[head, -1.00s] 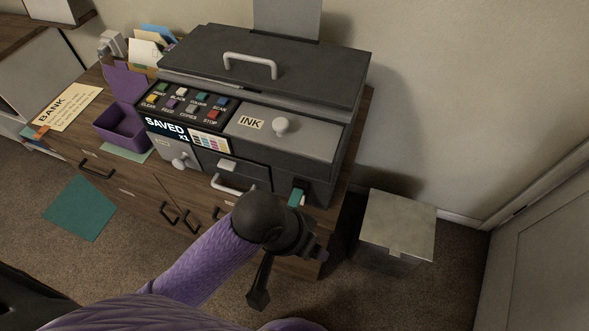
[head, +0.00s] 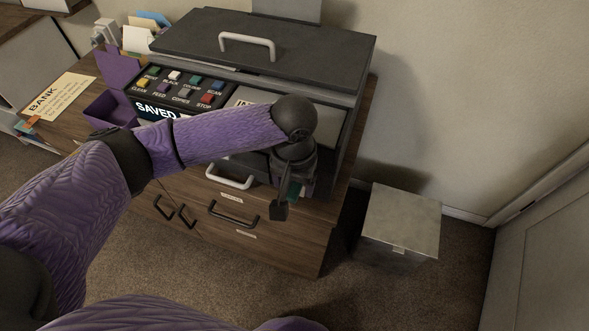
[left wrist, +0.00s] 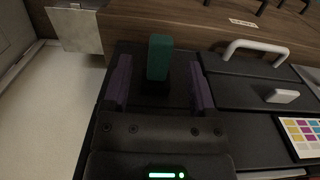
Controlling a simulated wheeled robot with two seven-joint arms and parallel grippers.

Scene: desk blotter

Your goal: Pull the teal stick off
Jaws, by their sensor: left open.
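The teal stick (head: 293,190) sticks out of the front of the dark printer (head: 345,135) at its lower right corner. In the head view it is mostly hidden by my left gripper (head: 291,199). In the left wrist view the teal stick (left wrist: 159,57) stands between the two purple fingers of my left gripper (left wrist: 160,84). The fingers are open, with a visible gap on each side of the stick. My right gripper is out of view.
The printer stands on a wooden cabinet (head: 285,245) with dark handles. A white drawer handle (head: 229,178) is left of the gripper. A grey metal box (head: 402,222) stands on the floor to the right. A purple tray (head: 108,108) is at the left.

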